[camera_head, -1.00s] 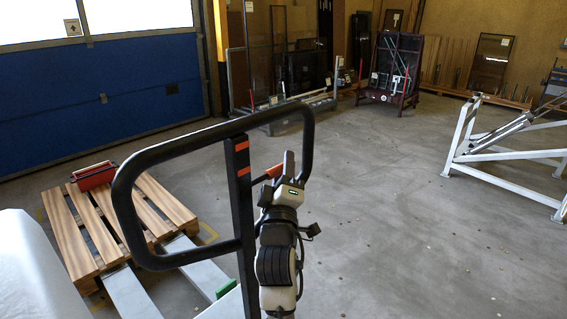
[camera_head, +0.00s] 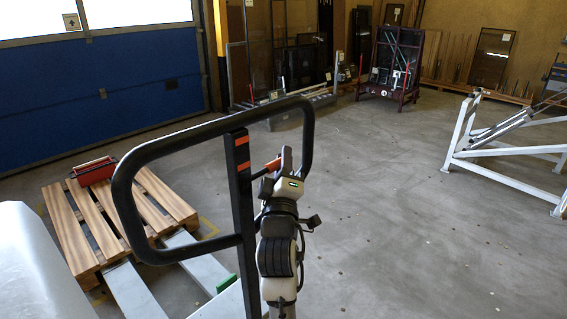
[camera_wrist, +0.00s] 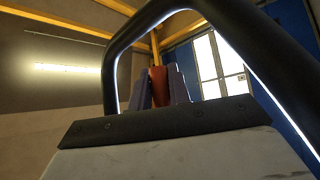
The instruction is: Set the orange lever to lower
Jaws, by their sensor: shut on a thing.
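The orange lever (camera_head: 273,165) sits inside the black loop handle (camera_head: 128,205) of the pallet truck, close to the dark upright post (camera_head: 243,215). In the head view only a short orange piece of it shows, left of my gripper (camera_head: 286,160). In the wrist view the lever (camera_wrist: 158,86) stands between the two grey fingers of my gripper (camera_wrist: 159,82), which are shut on it. The loop handle (camera_wrist: 115,75) arches around the fingers there. The lever's far end and its joint are hidden.
A wooden pallet (camera_head: 68,220) with a red box (camera_head: 95,171) lies at left over the truck's forks (camera_head: 130,290). A white surface (camera_head: 35,270) fills the lower left corner. A white metal frame (camera_head: 460,135) stands at right. The floor between is clear.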

